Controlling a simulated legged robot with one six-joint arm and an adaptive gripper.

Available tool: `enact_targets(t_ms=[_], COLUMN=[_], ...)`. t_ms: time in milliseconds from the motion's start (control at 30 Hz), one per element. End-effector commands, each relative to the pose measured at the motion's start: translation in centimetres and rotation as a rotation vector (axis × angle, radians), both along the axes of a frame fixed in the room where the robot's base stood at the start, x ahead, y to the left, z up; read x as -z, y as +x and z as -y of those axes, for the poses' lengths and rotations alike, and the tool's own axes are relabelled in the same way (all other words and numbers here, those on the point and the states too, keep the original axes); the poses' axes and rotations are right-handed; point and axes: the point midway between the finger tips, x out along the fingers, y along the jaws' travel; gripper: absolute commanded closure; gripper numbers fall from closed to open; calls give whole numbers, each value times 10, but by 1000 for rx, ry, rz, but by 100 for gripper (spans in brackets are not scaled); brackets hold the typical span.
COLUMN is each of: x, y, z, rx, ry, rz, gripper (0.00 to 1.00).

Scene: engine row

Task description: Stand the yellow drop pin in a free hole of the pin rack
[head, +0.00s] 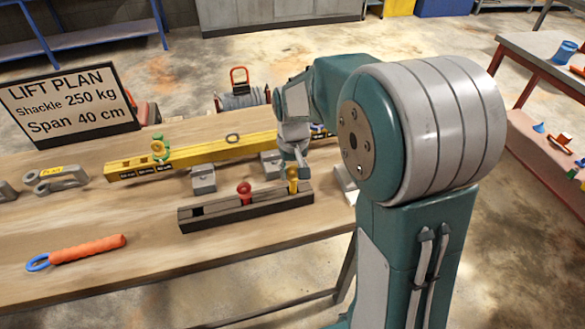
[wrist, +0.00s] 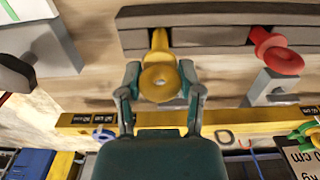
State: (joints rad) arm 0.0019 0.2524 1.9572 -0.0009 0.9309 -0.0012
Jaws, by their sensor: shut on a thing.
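The yellow drop pin (head: 293,182) stands about upright at the right end of the dark pin rack (head: 250,211). My gripper (head: 300,168) is shut on its ringed head. In the wrist view, the yellow pin (wrist: 160,80) sits between my two fingers (wrist: 160,92), its shaft pointing at a slot of the rack (wrist: 215,36). The shaft's lower end meets the rack there; how deep it goes in I cannot tell. A red pin (head: 244,190) stands in the rack near its middle. An open slot shows left of the red pin.
A yellow beam (head: 200,155) with a green shackle (head: 160,150) lies behind the rack on grey blocks (head: 203,179). An orange-handled tool (head: 85,250) lies front left. The LIFT PLAN sign (head: 68,103) stands back left. The bench front is mostly clear.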

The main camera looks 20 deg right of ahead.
Motion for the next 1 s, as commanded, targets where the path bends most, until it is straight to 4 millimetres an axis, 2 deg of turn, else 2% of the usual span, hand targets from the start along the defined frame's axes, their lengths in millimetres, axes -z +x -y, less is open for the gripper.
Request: enact_targets(t_ms=[1000], x=[22], y=[0], z=[0], rx=[0], ry=[0], rz=[0], gripper=[100])
